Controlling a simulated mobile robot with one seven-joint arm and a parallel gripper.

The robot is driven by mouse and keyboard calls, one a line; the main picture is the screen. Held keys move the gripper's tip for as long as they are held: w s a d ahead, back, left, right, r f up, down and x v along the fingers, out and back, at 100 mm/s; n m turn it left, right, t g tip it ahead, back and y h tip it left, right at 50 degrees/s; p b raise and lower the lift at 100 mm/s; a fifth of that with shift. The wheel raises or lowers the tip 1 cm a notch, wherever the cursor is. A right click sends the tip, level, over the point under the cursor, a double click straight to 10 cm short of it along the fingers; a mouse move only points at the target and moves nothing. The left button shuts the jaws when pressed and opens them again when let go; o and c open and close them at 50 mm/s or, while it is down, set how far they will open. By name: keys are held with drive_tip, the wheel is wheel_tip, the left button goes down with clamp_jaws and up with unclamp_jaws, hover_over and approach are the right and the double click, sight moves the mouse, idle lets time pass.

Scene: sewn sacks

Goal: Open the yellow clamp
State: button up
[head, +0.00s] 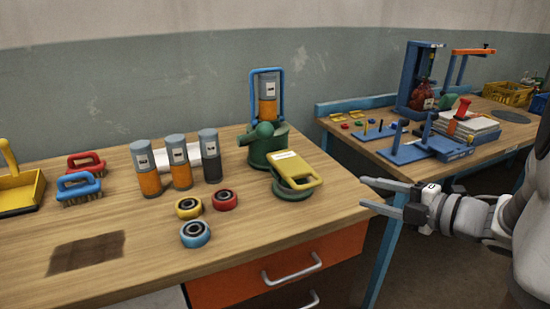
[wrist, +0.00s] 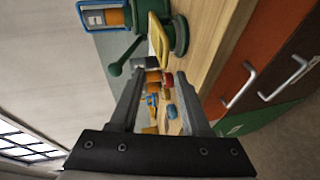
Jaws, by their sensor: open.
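The yellow clamp (head: 297,172) is a flat yellow plate with a handle loop and a white label. It lies over a round green base (head: 292,192) near the right end of the wooden bench. It also shows in the wrist view (wrist: 158,42), beyond and above my fingers, beside the green base (wrist: 181,36). I cannot tell whether it is clamped down. My gripper (head: 366,192) is open and empty, off the bench's right edge, to the right of the clamp and apart from it. Its two fingers also show in the wrist view (wrist: 158,76).
A green fixture (head: 262,147) with a ball-ended arm and a blue-framed canister stand behind the clamp. Three canisters (head: 180,173), ringed rollers (head: 195,233) and brushes (head: 79,187) stand to the left. A second bench (head: 365,139) is behind, right.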

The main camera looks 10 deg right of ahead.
sight(312, 187)
drive_tip(key=shift+n+y, duration=0.7)
drive_tip(key=b+x, duration=0.1)
drive_tip(key=x, duration=0.4)
drive_tip(key=f+b+x, duration=0.1)
drive_tip(key=x, duration=0.4)
drive_tip(key=f+b+x, duration=0.1)
drive_tip(key=b+x, duration=0.1)
drive_tip(key=x, duration=0.3)
drive_tip(key=shift+s+a+f, duration=0.15)
drive_tip(key=shift+a, duration=0.2)
clamp_jaws()
